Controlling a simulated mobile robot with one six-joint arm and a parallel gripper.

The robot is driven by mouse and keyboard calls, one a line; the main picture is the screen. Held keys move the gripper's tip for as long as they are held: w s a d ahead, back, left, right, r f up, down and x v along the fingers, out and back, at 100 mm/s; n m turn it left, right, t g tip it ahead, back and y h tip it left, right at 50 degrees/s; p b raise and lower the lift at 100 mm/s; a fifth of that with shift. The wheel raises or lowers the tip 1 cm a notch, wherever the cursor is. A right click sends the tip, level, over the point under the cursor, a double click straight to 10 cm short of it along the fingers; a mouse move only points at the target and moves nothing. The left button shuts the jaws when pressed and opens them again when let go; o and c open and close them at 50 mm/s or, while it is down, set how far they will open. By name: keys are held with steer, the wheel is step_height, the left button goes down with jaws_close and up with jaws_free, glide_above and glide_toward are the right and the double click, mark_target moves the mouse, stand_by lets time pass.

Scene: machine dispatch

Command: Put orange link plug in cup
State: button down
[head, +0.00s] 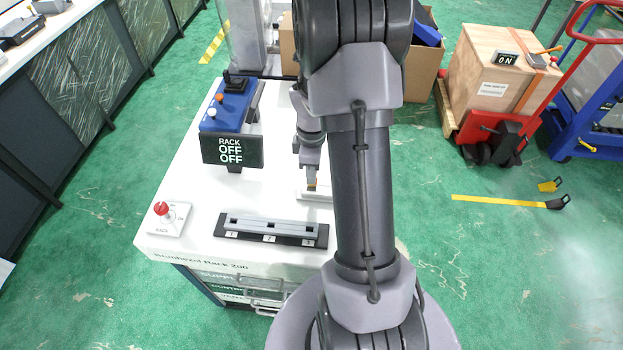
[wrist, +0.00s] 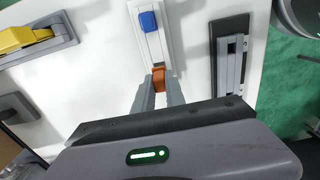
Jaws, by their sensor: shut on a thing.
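The orange link plug (wrist: 158,77) is between my fingertips in the wrist view, at the near end of a white strip. My gripper (wrist: 158,88) is shut on it. In the head view my gripper (head: 311,176) points down over the white bench top, with a small orange-yellow spot at its tip, partly hidden by my arm. I cannot tell whether the plug still touches the strip. A blue plug (wrist: 148,21) sits farther along that strip. I cannot make out a cup in either view.
A black-based rail (head: 270,229) with numbered slots lies at the bench front. A display reading RACK OFF OFF (head: 232,151) stands behind it, on the left. A red button (head: 161,208) is at the front left corner. A yellow-topped fixture (wrist: 22,38) is at left in the wrist view.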

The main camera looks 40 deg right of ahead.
step_height(320, 180, down, 2)
steer(key=shift+f, duration=0.25)
steer(key=shift+f+b, duration=0.15)
steer(key=shift+b, duration=0.2)
steer(key=c, duration=1.4)
jaws_free()
